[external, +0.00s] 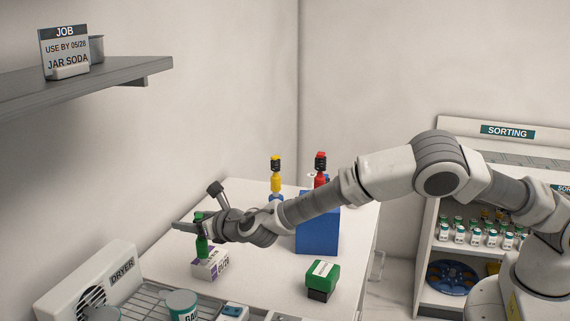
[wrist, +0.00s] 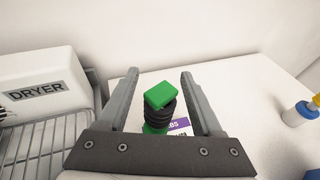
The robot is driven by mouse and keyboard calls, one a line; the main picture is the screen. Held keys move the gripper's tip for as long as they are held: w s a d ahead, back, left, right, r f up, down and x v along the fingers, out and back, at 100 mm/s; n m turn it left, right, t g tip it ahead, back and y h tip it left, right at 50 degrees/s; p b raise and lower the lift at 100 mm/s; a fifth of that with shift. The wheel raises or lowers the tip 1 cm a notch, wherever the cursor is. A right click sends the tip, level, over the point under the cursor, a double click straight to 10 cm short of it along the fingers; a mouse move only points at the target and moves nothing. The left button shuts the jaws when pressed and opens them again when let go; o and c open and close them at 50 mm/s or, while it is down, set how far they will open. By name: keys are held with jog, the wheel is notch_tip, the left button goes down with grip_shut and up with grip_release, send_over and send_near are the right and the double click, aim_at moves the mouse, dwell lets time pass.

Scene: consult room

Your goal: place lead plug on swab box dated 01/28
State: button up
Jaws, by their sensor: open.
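A green plug (external: 202,246) with a black ribbed neck stands upright on a white and purple swab box (external: 214,266) on the white table. The box's date ends in 28; the rest is too small to read surely. In the wrist view the plug's green top (wrist: 161,94) sits between the two fingers of my gripper (wrist: 159,82), with gaps on both sides. The box (wrist: 180,125) shows partly behind it. In the external view my open gripper (external: 192,225) is around the plug's upper part.
A yellow plug (external: 276,182) and a red plug (external: 320,178) stand farther back near a blue box (external: 317,232). A green and black box (external: 323,277) lies nearer. A dryer (external: 95,283) and wire rack (external: 185,292) are at left. A shelf (external: 100,83) overhangs at upper left.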

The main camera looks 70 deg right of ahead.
jog(key=b+v, duration=0.2)
jog(key=v, duration=1)
jog(key=s+d+r+m+g+h, duration=0.1)
jog(key=s+d+r+m+g, duration=0.3)
jog(key=s+d+m, duration=0.5)
jog(key=s+d+r+m+g, duration=0.2)
jog(key=s+d+r+m, duration=0.3)
jog(key=s+d+m, duration=0.35)
jog(key=s+a+m+g+y, duration=0.1)
jog(key=s+m, duration=0.6)
jog(key=s, duration=0.7)
jog(key=s+a+m+g+y, duration=0.1)
jog(key=s+a+m+y, duration=0.3)
jog(key=s, duration=1)
jog(key=m+y, duration=0.1)
jog(key=m, duration=0.2)
jog(key=shift+s+a+r, duration=0.15)
jog(key=shift+s+a, duration=0.05)
